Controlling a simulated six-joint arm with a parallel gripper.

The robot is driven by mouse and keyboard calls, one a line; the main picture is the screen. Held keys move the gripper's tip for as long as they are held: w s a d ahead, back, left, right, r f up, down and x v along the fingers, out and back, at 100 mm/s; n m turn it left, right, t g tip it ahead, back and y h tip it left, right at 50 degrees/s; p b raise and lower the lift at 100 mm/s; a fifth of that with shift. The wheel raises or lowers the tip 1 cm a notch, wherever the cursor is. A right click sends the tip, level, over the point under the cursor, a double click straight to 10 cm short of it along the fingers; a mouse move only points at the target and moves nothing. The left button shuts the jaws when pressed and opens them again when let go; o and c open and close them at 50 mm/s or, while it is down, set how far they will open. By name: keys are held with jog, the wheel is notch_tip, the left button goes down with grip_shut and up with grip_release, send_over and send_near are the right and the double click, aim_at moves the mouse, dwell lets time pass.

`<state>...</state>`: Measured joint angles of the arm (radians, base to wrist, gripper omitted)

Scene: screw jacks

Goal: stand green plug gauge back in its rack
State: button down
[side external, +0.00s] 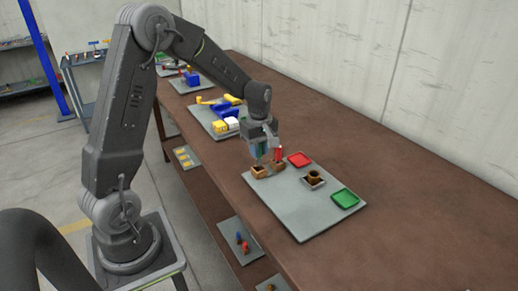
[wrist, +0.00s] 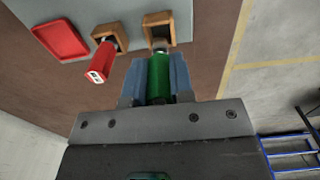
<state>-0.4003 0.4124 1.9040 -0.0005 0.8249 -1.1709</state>
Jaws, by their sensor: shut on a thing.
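The green plug gauge (wrist: 159,78) is gripped upright between the blue fingers of my gripper (wrist: 160,82). Its narrower end points at the open wooden socket (wrist: 182,26) of the rack and overlaps the opening in the wrist view. I cannot tell how deep that end sits. In the side view my gripper (side external: 263,152) is low, right over the rack's near wooden block (side external: 260,173), and a bit of green shows between the fingers. A red plug gauge (wrist: 103,62) stands in the other wooden socket (wrist: 96,31); it also shows in the side view (side external: 278,153).
The mat's front is clear. The red gauge stands close beside my gripper.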

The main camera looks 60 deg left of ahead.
aim_at(259, 165)
jog(key=shift+f, duration=1.95)
jog(key=c, duration=0.9)
grip_release()
notch_tip(259, 165, up, 12)
jog(key=shift+r, duration=0.9)
